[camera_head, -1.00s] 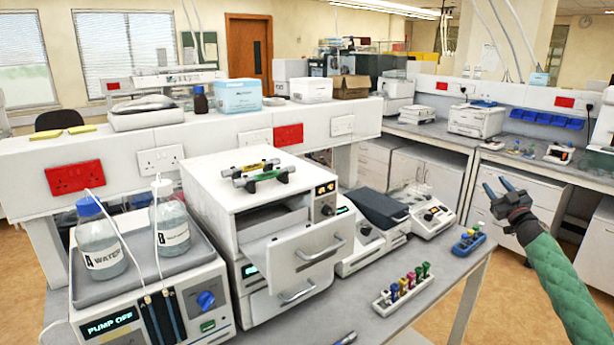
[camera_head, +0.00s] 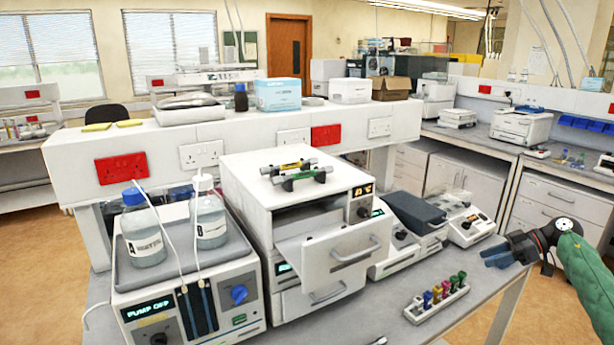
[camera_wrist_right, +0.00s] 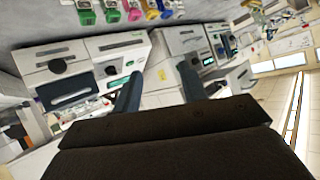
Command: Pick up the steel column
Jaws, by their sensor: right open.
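A small metallic cylinder (camera_head: 378,341) is cut off by the bottom edge of the head view, on the bench; it may be the steel column. Two more column-like rods with dark end holders lie on top of the white oven-like unit: one with a yellow band (camera_head: 287,166) and one with a green band (camera_head: 300,177). My right gripper (camera_head: 494,254) is open and empty, at the right beyond the bench edge, with its fingers pointing left. In the right wrist view its two fingers (camera_wrist_right: 160,78) are spread with nothing between them. My left gripper is out of view.
The white unit's drawer (camera_head: 335,255) is pulled out. The pump (camera_head: 185,310) carries two water bottles at left. The bench front near the rack is bare.

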